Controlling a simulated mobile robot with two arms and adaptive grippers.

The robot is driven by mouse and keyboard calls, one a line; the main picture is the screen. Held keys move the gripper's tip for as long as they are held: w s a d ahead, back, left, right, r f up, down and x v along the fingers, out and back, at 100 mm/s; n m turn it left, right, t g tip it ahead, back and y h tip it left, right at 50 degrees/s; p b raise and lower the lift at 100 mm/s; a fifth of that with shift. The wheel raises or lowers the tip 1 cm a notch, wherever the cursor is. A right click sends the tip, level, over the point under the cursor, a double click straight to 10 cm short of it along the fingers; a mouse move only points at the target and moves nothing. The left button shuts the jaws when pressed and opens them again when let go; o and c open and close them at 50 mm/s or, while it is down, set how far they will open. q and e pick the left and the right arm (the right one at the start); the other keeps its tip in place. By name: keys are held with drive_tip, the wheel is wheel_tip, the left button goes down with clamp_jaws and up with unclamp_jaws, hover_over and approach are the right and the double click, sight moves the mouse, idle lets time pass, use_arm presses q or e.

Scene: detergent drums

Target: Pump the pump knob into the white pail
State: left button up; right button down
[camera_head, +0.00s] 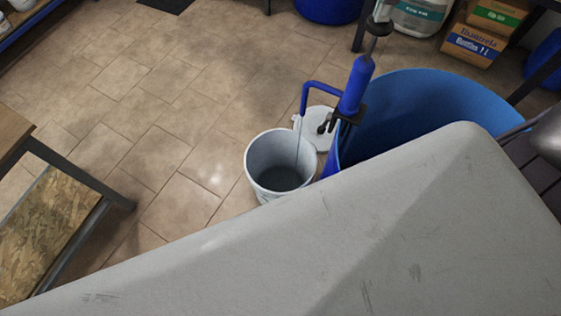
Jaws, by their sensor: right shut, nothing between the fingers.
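The white pail (254,160) stands upright on the tiled floor, with greyish contents low inside. The blue pump (357,84) is mounted at the rim of a large blue drum (440,92). Its spout (304,100) bends down above the pail, and a thin pale line runs from it into the pail. The dark round pump knob (378,28) tops a short rod above the pump body. My left gripper is not seen.
A white lid (318,128) lies behind the pail, beside the drum. Boxes (473,43) and a white container (418,17) stand at the upper right. A wooden-topped bench (12,130) is at left. Floor left of the pail is clear. My large grey body part hides the foreground.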

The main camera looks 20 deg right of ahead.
sight(376, 35)
drive_tip(key=shift+s+f+b, duration=0.1)
drive_tip(key=shift+f+b, duration=2.15)
drive_tip(key=shift+f, duration=0.55)
drive_tip(key=shift+r, duration=0.2)
drive_tip(key=shift+r+p, duration=4.25)
drive_tip(key=shift+r, duration=1.8)
drive_tip(key=shift+f, duration=0.2)
drive_tip(key=shift+f+b, duration=5.2)
drive_tip(key=shift+f, duration=0.9)
drive_tip(key=shift+r+p, duration=4.55)
drive_tip(key=shift+r, duration=1.75)
